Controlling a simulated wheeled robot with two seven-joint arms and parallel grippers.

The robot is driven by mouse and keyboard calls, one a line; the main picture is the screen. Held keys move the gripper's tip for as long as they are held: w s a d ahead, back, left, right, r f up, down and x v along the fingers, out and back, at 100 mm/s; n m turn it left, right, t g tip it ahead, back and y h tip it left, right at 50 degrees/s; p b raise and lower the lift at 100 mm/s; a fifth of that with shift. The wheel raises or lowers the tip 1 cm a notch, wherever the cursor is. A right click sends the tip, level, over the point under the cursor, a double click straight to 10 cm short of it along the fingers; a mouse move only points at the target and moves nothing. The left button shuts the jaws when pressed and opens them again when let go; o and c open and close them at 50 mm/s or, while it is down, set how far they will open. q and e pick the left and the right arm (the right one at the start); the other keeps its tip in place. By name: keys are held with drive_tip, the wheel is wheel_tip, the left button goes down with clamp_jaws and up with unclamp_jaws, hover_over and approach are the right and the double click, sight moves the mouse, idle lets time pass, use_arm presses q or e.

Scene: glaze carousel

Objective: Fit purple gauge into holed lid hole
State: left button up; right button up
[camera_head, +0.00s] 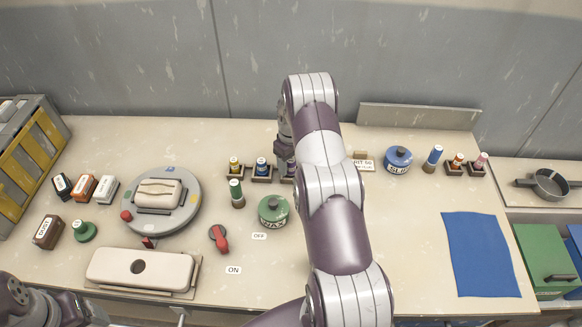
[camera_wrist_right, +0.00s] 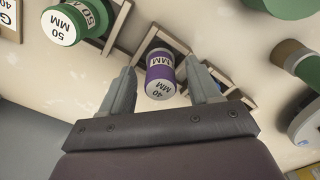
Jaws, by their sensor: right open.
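The purple gauge (camera_wrist_right: 159,72), with a white end marked 40 MM, sits in a small wooden holder in the right wrist view. In the head view it is mostly hidden behind my right arm. My right gripper (camera_wrist_right: 162,88) is open, with one finger on each side of the purple gauge; I cannot tell whether they touch it. The holed lid (camera_head: 168,269), a long cream plate with one round hole, lies at the front left of the table in the head view. The hole looks empty. My left gripper is out of view; only part of my left arm shows at bottom left.
Other gauges in holders (camera_head: 262,170) and a green pot (camera_head: 273,211) are nearby. A round turntable (camera_head: 185,215) and a red-handled switch (camera_head: 218,238) stand near the lid. A blue cloth (camera_head: 480,255) lies right.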

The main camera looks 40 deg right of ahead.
drive_tip(key=shift+s+d, duration=0.1)
drive_tip(key=shift+d, duration=0.05)
drive_tip(key=c, duration=0.9)
drive_tip(key=shift+a+r, duration=0.1)
drive_tip(key=shift+a, duration=0.1)
clamp_jaws()
